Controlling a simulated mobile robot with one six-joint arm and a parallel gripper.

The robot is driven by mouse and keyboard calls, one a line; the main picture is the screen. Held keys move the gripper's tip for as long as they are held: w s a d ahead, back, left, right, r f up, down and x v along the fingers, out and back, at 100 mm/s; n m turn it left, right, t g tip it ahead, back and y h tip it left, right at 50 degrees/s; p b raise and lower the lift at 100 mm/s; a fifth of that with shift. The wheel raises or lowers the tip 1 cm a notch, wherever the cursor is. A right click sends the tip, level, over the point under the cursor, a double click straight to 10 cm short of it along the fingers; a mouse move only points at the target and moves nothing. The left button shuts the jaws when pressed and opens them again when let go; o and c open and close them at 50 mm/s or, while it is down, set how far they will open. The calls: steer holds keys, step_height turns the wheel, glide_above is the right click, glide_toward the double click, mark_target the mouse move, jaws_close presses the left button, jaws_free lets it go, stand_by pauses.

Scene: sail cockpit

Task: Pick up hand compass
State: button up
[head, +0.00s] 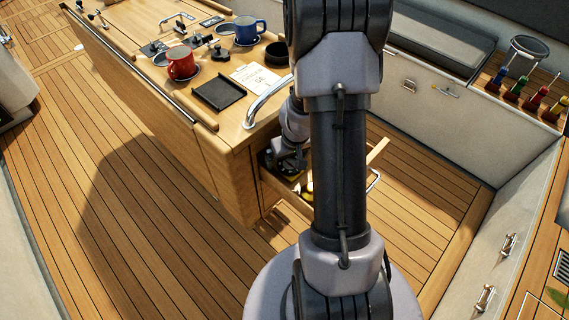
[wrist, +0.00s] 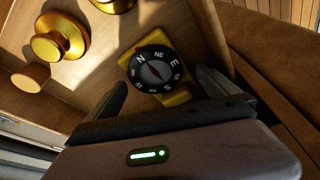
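The hand compass (wrist: 155,73) has a black dial with white letters and a yellow body. It lies in an open wooden drawer, seen in the wrist view. My gripper (wrist: 165,88) is open, with one finger to the left of the compass and the other to its right. The fingers reach toward the compass's near part; I cannot tell whether they touch it. In the head view my gripper is down at the drawer (head: 285,198) below the table end, and my own arm hides much of it. The compass cannot be made out clearly there.
Brass knob-like items (wrist: 62,38) stand in the drawer left of the compass. The drawer's wooden wall (wrist: 212,40) is close on the right. The table above holds a red mug (head: 181,63), a blue mug (head: 246,30), a black tray (head: 218,92) and a metal rail (head: 268,99).

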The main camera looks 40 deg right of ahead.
steer(key=c, duration=1.5)
